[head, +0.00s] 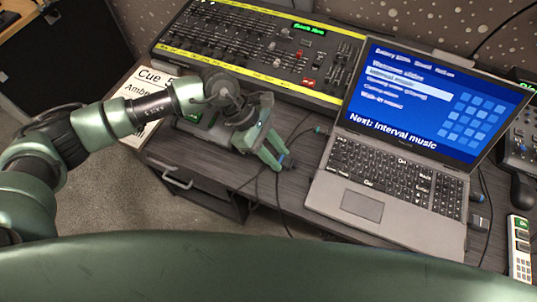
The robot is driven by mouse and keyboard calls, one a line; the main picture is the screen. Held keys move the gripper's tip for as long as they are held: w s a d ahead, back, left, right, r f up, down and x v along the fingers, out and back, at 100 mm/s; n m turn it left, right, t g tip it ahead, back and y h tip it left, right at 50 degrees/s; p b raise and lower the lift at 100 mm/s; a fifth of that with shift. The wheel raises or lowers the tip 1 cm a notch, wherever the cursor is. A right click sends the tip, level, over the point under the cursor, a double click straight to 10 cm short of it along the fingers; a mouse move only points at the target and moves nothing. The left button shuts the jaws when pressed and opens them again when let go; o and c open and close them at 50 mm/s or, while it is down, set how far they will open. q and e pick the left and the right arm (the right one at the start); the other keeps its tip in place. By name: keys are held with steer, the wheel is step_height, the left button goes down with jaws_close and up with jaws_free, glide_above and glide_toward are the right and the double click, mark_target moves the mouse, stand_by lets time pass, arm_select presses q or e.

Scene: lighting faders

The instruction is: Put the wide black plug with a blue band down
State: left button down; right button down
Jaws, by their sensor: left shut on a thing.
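My left gripper (281,166) reaches in from the left and points down over the desk, just left of the laptop. It is shut on the black plug with a blue band (288,162). Only a small blue and dark part of the plug shows at the fingertips; the rest is hidden by the fingers. I cannot tell whether the plug touches the desk. My right gripper is not in view.
An open laptop (361,204) stands right of the gripper. A lighting desk with faders (248,50) lies behind it. Thin dark cables run over the desk (233,172) near the gripper. A mouse (522,190) and a remote (519,248) are at the far right.

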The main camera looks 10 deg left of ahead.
arm_select(q)
steer(key=s+d+r+v, duration=0.1)
steer(key=v, duration=0.9)
steer(key=s+d+r+v, duration=0.1)
steer(key=v, duration=0.9)
step_height(320, 180, down, 19)
steer(key=shift+w+d+f+p, duration=0.1)
steer(key=shift+w+d+p, duration=0.05)
steer(key=shift+p, duration=1.1)
steer(key=shift+f+b, duration=0.3)
steer(key=shift+b, duration=0.3)
steer(key=c, duration=1)
jaws_free()
steer(key=shift+r, duration=0.1)
steer(key=shift+c, duration=0.2)
